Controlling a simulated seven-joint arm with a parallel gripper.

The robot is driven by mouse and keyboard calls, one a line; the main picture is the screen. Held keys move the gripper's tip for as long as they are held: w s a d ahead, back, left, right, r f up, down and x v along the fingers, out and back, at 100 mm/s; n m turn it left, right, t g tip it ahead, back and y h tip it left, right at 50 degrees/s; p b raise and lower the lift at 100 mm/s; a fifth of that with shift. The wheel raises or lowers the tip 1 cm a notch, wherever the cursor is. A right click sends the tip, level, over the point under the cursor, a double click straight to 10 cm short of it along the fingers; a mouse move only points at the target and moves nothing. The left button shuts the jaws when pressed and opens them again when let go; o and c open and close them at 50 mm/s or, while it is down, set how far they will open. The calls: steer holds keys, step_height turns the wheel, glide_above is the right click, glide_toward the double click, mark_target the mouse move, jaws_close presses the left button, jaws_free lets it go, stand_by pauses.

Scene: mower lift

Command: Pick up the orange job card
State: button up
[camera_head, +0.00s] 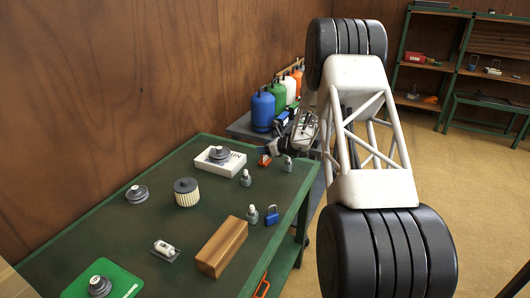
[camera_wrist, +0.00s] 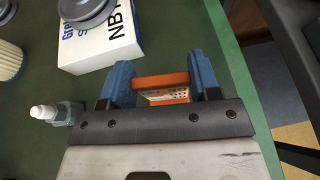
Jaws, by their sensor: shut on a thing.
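The orange job card (camera_wrist: 160,80) is between the two blue fingers of my gripper (camera_wrist: 160,88) in the wrist view. Its orange edge spans the gap, with a white, dark-marked face below it. The gripper is shut on it. In the head view the card (camera_head: 264,160) shows as a small orange patch at my gripper (camera_head: 272,150), near the far right corner of the green table (camera_head: 130,225). The arm and wrist partly hide the fingers there. I cannot tell whether the card touches the table.
A white box (camera_head: 220,167) with a dark disc on top stands left of the gripper. A small bottle (camera_wrist: 58,113) stands close to the left finger. A filter (camera_head: 186,193), a blue padlock (camera_head: 271,215) and a wooden block (camera_head: 221,247) stand nearer. Gas cylinders (camera_head: 263,110) stand behind.

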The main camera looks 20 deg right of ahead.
steer(key=shift+r, duration=1.55)
steer(key=shift+s+r, duration=0.15)
steer(key=shift+s, duration=0.15)
steer(key=s+a+r, duration=0.1)
steer(key=s+a, duration=0.2)
steer(key=s, duration=1.2)
steer(key=shift+r, duration=0.2)
steer(key=shift+s, duration=0.15)
